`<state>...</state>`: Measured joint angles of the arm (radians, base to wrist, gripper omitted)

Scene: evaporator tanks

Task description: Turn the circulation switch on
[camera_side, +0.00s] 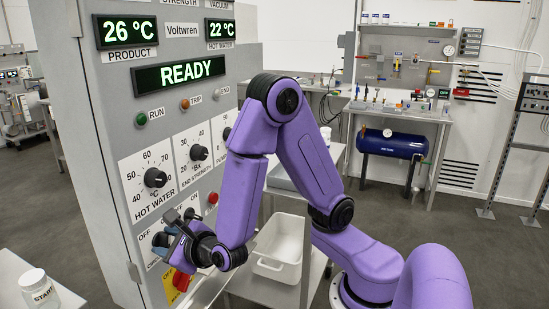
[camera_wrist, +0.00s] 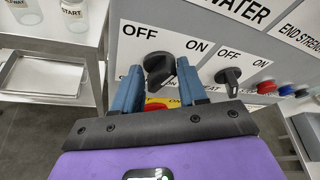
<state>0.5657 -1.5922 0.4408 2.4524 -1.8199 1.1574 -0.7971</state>
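The circulation switch (camera_wrist: 159,68) is a black rotary knob on the grey panel, between an OFF and an ON mark in the wrist view. The label below it is mostly covered by my gripper. My gripper (camera_wrist: 157,70) has its two blue fingers spread, one on each side of this knob. I cannot tell whether either finger touches it. In the side view my gripper (camera_side: 172,236) is at the lower part of the panel and hides most of the knob.
A second OFF/ON knob (camera_wrist: 229,76) is close to the right. A red-and-yellow switch (camera_side: 181,281) lies just below my gripper. Temperature dials, including the hot water dial (camera_side: 155,178), sit above. A metal tray (camera_wrist: 45,75) and jars stand left of the panel.

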